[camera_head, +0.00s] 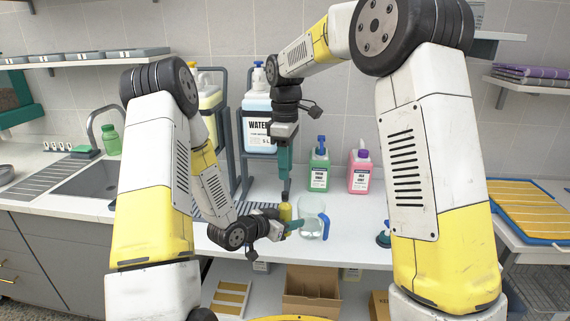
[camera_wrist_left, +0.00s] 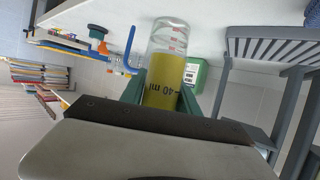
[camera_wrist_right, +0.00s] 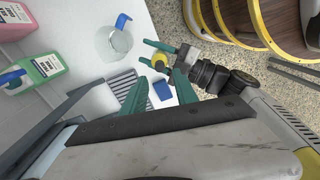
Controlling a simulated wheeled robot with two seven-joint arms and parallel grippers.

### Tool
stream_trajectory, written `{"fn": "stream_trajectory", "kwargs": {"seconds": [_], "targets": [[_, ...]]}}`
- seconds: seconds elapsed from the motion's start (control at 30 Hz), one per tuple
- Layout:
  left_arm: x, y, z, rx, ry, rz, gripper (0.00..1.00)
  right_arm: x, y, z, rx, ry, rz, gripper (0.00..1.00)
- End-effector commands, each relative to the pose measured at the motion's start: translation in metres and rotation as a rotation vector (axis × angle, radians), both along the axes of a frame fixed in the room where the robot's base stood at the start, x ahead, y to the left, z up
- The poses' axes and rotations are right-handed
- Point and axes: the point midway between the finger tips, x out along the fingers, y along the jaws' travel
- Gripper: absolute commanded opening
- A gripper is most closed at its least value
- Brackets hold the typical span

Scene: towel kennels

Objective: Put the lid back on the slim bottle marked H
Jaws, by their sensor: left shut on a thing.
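A slim yellow bottle (camera_wrist_left: 163,94) with "40 ml" on its side is held between the green fingers of my left gripper (camera_head: 287,224), above the counter front. In the right wrist view I look down on its round top (camera_wrist_right: 160,62). An H cannot be read on it. My right gripper (camera_head: 286,190) points down just above the bottle. Its fingers (camera_wrist_right: 162,73) stand apart. A small blue piece (camera_wrist_right: 163,90) shows between them. I cannot tell whether it is a lid or lies beyond them. The lid is not clearly made out.
A clear jug (camera_head: 312,220) with a blue handle stands right beside the left gripper. Green (camera_head: 319,175) and pink (camera_head: 360,175) bottles stand behind it. A large "WATER" container (camera_head: 258,118) sits in a grey rack. A sink (camera_head: 85,178) is at left.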

Motion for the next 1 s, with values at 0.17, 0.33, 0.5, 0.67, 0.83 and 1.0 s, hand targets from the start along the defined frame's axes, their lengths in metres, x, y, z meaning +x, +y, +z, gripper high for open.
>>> {"fn": "stream_trajectory", "kwargs": {"seconds": [0.17,0.33,0.5,0.67,0.83,1.0], "targets": [[0.000,0.000,0.000,-0.001,-0.001,0.000,0.00,0.000,0.002,0.005,0.008,-0.013,0.123,0.35],[0.000,0.000,0.000,-0.001,-0.001,0.000,0.00,0.000,0.002,0.005,0.008,-0.015,0.139,0.35],[0.000,0.000,0.000,-0.001,-0.001,0.000,0.00,0.000,0.002,0.005,0.008,-0.015,0.137,0.35],[0.000,0.000,0.000,-0.001,-0.001,0.000,0.00,0.000,0.002,-0.005,0.007,-0.013,0.136,0.35],[0.000,0.000,0.000,-0.001,-0.001,0.000,0.00,0.000,0.002,-0.031,0.006,-0.011,0.135,0.35],[0.000,0.000,0.000,-0.001,-0.001,0.000,0.00,0.000,0.002,-0.056,0.007,-0.013,0.136,0.35]]}}
